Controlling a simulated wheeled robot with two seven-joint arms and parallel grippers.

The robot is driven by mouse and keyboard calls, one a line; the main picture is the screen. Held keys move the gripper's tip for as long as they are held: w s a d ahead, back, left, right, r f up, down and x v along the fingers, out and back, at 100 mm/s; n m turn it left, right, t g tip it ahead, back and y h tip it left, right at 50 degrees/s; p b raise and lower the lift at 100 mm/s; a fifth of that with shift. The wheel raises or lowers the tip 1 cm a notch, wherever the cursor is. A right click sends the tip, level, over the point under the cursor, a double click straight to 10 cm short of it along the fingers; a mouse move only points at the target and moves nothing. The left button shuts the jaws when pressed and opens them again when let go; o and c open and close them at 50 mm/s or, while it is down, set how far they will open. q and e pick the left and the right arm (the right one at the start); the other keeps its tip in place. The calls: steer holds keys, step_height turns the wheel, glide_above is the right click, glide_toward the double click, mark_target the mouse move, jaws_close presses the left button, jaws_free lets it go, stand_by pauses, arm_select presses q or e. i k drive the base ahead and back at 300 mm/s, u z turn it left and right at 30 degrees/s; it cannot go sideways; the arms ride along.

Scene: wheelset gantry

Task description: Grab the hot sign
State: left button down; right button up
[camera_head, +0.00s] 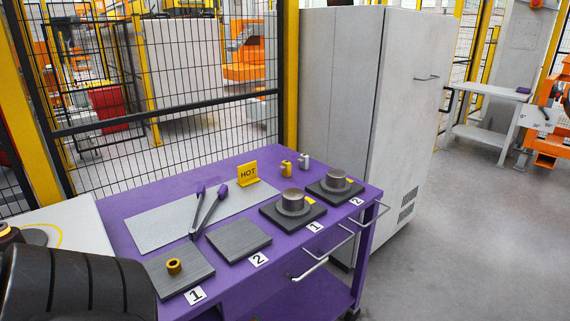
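The hot sign (247,173) is a small yellow stand with dark "HOT" lettering. It stands upright on the purple table (180,181), towards the back and near the middle. Nothing touches it from above, and its front face is in clear view. Neither of my grippers is in view. A dark rounded part at the bottom left corner looks like a piece of my own arm and hides the table's near left corner.
Purple-handled tongs (209,208) lie on a grey sheet (150,222) left of the sign. Two small cylinders (287,167) stand right of it. Dark plates (238,241), one with a brass ring (173,266), and round metal parts (293,201) fill the front. A grey cabinet (345,90) stands behind right.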

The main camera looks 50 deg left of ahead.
mark_target(247, 173)
steer(key=i, duration=2.7)
steer(key=u, duration=4.2)
